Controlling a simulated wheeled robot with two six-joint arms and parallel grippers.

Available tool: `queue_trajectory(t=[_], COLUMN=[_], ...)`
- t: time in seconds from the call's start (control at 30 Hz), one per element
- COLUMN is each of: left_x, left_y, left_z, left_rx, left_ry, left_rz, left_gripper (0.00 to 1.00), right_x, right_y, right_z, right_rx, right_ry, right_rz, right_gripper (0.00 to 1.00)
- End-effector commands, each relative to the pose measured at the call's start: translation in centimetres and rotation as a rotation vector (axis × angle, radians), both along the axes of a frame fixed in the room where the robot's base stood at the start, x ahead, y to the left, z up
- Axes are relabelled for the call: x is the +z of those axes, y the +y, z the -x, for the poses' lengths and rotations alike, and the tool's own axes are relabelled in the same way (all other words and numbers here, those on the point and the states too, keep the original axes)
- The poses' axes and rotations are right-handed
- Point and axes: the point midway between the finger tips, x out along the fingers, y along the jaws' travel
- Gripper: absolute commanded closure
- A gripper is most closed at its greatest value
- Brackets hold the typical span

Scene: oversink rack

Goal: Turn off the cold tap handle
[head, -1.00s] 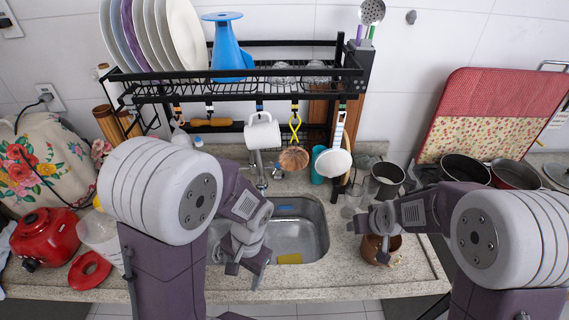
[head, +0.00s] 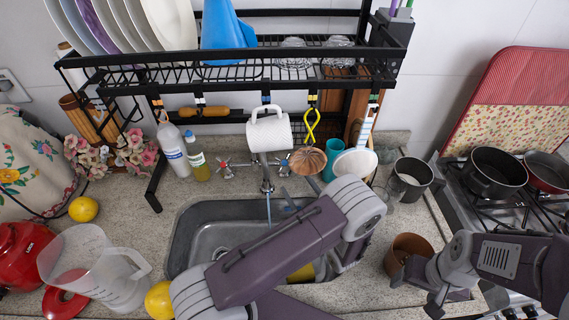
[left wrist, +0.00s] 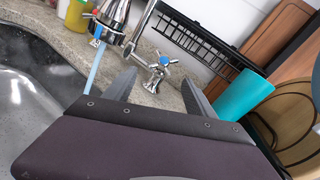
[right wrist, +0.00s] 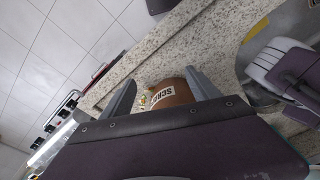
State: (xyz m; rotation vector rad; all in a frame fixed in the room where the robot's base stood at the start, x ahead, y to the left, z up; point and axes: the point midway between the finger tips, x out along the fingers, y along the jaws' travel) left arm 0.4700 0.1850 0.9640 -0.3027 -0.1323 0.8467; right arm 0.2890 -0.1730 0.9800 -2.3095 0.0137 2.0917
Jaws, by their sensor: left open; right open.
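The cold tap handle (left wrist: 160,66) is a chrome cross with a blue centre, in the left wrist view. It stands on the counter right of the chrome tap (left wrist: 112,18), which also shows in the head view (head: 266,184). A blue stream of water (left wrist: 97,66) runs from the spout. My left gripper (left wrist: 159,80) is open, with the handle ahead between its fingers, seemingly apart from it. In the head view my left arm crosses the sink and hides that gripper. My right gripper (right wrist: 161,88) is open near a brown pot (right wrist: 172,92) and appears empty.
The steel sink (head: 190,232) lies under my left arm. A black rack (head: 230,72) hangs above, with a white mug (head: 269,131) and utensils below it. A turquoise cup (left wrist: 242,95) stands right of the handle. A stove with pots (head: 496,172) is at right.

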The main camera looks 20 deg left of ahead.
Motion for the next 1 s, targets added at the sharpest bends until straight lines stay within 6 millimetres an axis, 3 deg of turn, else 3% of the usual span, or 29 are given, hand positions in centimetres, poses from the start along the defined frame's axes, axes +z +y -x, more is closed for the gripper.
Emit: queue_trajectory(t=[0.4, 0.8, 0.87, 1.0], left_x=[0.1, -0.1, -0.1, -0.1], left_y=[5.8, 6.9, 6.9, 6.9], left_z=[-4.7, -5.8, -5.8, -5.8], left_rx=[0.008, 0.004, 0.004, 0.004], left_ry=[0.001, 0.002, 0.002, 0.002], left_rz=[0.001, 0.001, 0.001, 0.001], left_gripper=[0.36, 0.36, 0.5, 0.89], right_x=[1.8, 2.0, 2.0, 2.0], right_y=[0.0, 0.0, 0.0, 0.0], right_z=[-0.1, -0.1, -0.1, -0.1], right_rx=[0.001, 0.001, 0.001, 0.001], right_ry=[-0.001, -0.001, -0.001, -0.001], right_rz=[0.0, 0.0, 0.0, 0.0], right_gripper=[0.3, 0.3, 0.3, 0.3])
